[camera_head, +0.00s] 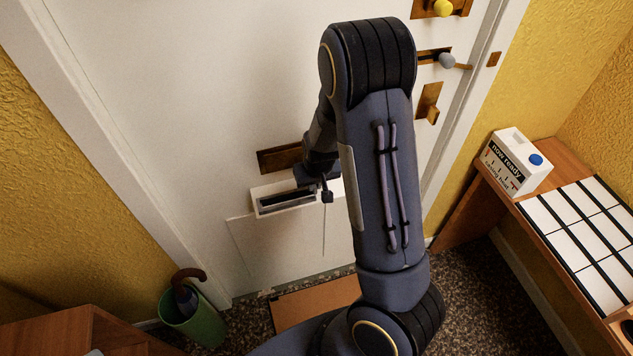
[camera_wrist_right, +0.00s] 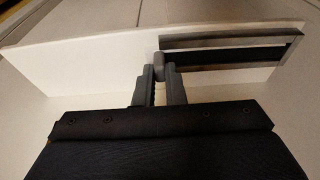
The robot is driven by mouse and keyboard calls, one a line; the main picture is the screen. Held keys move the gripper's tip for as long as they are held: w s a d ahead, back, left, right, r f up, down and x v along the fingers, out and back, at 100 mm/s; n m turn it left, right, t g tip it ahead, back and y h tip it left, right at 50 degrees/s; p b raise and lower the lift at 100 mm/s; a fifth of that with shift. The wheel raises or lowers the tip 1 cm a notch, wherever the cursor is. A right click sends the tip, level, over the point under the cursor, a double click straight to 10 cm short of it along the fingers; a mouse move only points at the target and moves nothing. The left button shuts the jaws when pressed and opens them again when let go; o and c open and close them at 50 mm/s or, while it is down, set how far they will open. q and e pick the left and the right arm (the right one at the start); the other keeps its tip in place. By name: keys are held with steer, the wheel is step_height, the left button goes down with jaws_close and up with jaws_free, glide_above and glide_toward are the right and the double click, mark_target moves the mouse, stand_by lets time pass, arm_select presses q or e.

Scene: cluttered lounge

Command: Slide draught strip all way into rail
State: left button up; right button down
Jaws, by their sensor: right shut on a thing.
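A pale metal rail frame (camera_head: 262,209) sits on a white housing low on the door, left of my right gripper (camera_head: 326,191). In the right wrist view the frame (camera_wrist_right: 225,40) is at the upper right, with a dark strip (camera_wrist_right: 225,56) lying along inside it. I take this for the draught strip. My right gripper (camera_wrist_right: 160,72) is shut on a small grey tab (camera_wrist_right: 166,62) at the frame's near end. The tab's join to the strip is partly hidden by the fingers. My left gripper is not in view.
A brass plate (camera_head: 280,159) is on the white door (camera_head: 200,110) above the housing. Brass door fittings (camera_head: 428,102) are up right. A green bin (camera_head: 197,322) with an umbrella stands lower left. A carton (camera_head: 516,164) stands on the right bench. A brown mat (camera_head: 310,303) lies below.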

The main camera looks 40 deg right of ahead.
steer(key=c, duration=1.4)
jaws_free()
steer(key=shift+c, duration=0.2)
steer(key=p+v, duration=0.1)
steer(key=v, duration=0.6)
steer(key=shift+r, duration=0.4)
steer(key=shift+s+a, duration=0.15)
steer(key=s+a+r+n+t+y, duration=0.1)
steer(key=s+a+r+y, duration=0.1)
steer(key=s+a+r, duration=0.3)
steer(key=s+a+r+n+t+y, duration=0.1)
steer(key=s+a+r, duration=0.5)
steer(key=s, duration=0.8)
step_height(320, 180, up, 4)
steer(key=shift+s+a+f+t+y, duration=0.2)
steer(key=shift+a+t+y, duration=0.15)
steer(key=shift+y, duration=0.55)
